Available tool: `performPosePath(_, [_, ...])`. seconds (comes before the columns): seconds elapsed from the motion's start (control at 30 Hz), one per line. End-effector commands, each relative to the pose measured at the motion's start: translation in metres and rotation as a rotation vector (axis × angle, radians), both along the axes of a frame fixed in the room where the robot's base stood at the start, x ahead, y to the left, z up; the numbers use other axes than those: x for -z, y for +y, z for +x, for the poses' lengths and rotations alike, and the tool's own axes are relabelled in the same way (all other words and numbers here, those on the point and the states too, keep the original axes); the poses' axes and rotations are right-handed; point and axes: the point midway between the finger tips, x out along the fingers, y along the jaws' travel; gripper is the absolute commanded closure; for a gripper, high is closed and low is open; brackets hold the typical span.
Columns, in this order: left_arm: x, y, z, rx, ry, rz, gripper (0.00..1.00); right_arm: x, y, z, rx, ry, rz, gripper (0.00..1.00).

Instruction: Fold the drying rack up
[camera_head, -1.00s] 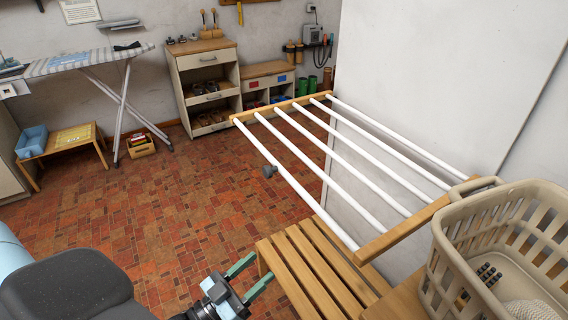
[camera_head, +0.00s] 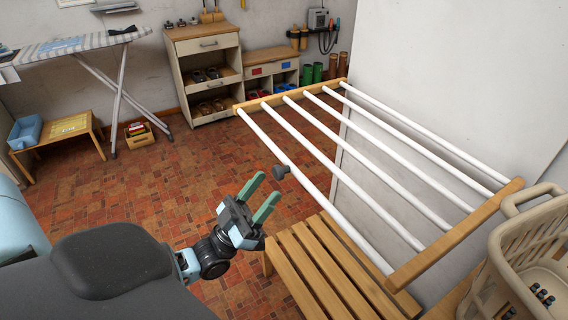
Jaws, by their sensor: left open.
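The drying rack (camera_head: 375,187) is unfolded and stands out from the white wall, roughly level, with white bars between two wooden end rails. A dark grey knob (camera_head: 281,172) sits on its front bar. My left gripper (camera_head: 262,200) is open and empty, with green fingers pointing up and right toward the knob. It is below and left of the knob and appears apart from it. My right gripper is not in view.
A slatted wooden bench (camera_head: 318,272) stands under the rack's near end. A beige laundry basket (camera_head: 525,255) is at the right edge, close to the rack's near rail. An ironing board (camera_head: 75,47) and a shoe cabinet (camera_head: 205,75) stand at the back.

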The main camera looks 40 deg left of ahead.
Motion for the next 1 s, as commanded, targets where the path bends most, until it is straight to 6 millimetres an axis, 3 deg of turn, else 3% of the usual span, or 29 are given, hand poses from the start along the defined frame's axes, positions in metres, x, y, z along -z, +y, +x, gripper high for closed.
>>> performPosePath(0.4, [-0.044, -0.016, 0.038, 0.000, -0.004, -0.002, 0.51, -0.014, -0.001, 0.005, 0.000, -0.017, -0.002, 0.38])
performPosePath(0.87, [-0.050, -0.019, 0.046, 0.000, 0.001, 0.000, 0.51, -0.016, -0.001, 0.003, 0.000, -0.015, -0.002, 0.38])
performPosePath(1.0, [-0.050, -0.019, 0.046, 0.000, 0.001, 0.000, 0.69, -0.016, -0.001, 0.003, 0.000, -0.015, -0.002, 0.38])
